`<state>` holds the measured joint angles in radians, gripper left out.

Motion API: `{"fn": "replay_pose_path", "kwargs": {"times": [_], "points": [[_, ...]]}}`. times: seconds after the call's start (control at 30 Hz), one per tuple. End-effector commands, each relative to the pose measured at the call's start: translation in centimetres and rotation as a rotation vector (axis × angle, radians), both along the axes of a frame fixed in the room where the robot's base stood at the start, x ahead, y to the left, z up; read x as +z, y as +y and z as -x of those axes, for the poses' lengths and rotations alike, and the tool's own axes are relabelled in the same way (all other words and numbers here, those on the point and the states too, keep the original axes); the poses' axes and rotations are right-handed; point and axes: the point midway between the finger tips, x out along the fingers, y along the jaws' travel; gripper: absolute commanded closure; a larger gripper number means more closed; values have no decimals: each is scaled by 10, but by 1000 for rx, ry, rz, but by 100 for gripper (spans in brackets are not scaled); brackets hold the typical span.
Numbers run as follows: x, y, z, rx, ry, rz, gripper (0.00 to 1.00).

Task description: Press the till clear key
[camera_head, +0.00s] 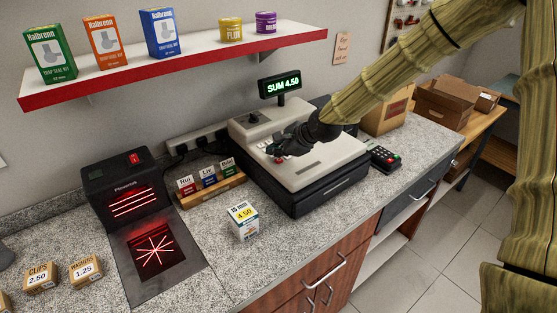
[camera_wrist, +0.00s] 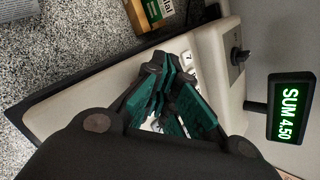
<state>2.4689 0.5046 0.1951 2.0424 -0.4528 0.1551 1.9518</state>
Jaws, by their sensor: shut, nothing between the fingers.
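The till (camera_head: 320,161) is a cream cash register with a black drawer base on the speckled counter. Its display (camera_head: 280,84) reads "SUM 4.50" in green, and the display also shows in the wrist view (camera_wrist: 289,107). My gripper (camera_head: 276,153) is over the till's keypad at its left part. In the wrist view my gripper (camera_wrist: 170,95) has its teal-padded fingers together, with nothing held. A few pale keys (camera_wrist: 187,58) show beside the fingers. The fingers hide most of the keypad, and I cannot pick out the clear key or tell whether the fingertips touch a key.
A small 4.50 box (camera_head: 243,222) stands in front of the till. A scanner (camera_head: 126,190) with red light is at left, beside a rack of small labelled blocks (camera_head: 211,194). A card terminal (camera_head: 383,158) lies right of the till. A shelf (camera_head: 190,65) with boxes and tins hangs above.

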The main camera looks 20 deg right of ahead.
Motion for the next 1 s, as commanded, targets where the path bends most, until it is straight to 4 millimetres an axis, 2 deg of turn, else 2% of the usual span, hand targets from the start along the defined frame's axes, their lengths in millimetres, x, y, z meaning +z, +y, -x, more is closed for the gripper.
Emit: {"fn": "replay_pose_path", "kwargs": {"times": [1.0], "points": [[-9, 1, 0, 1, 0, 1, 100]]}}
